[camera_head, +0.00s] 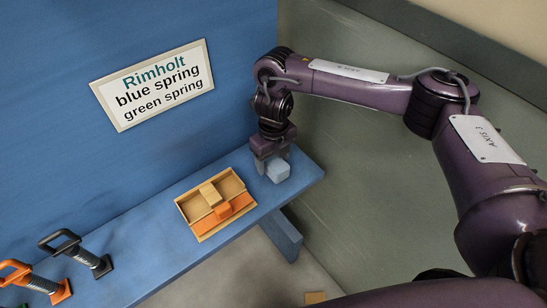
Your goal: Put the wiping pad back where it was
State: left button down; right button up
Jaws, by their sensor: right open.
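My right gripper (270,160) points down over the right end of the blue shelf (152,254), with its jaws open. A pale blue block (278,172), which may be the wiping pad, is right at its fingertips. I cannot tell whether the block touches the shelf or the fingers. To the left, a shallow tan tray (196,235) with compartments stands on the shelf. My left gripper is not in view.
A blue wall behind carries a sign (152,85) reading "Rimholt blue spring green spring". A green-grey wall (345,165) is at the right.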

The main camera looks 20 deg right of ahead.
aim_at(273, 159)
notch_tip(273, 159, up, 12)
jog(key=p, duration=1)
jog(key=shift+f+p, duration=0.25)
jog(key=shift+p, duration=0.05)
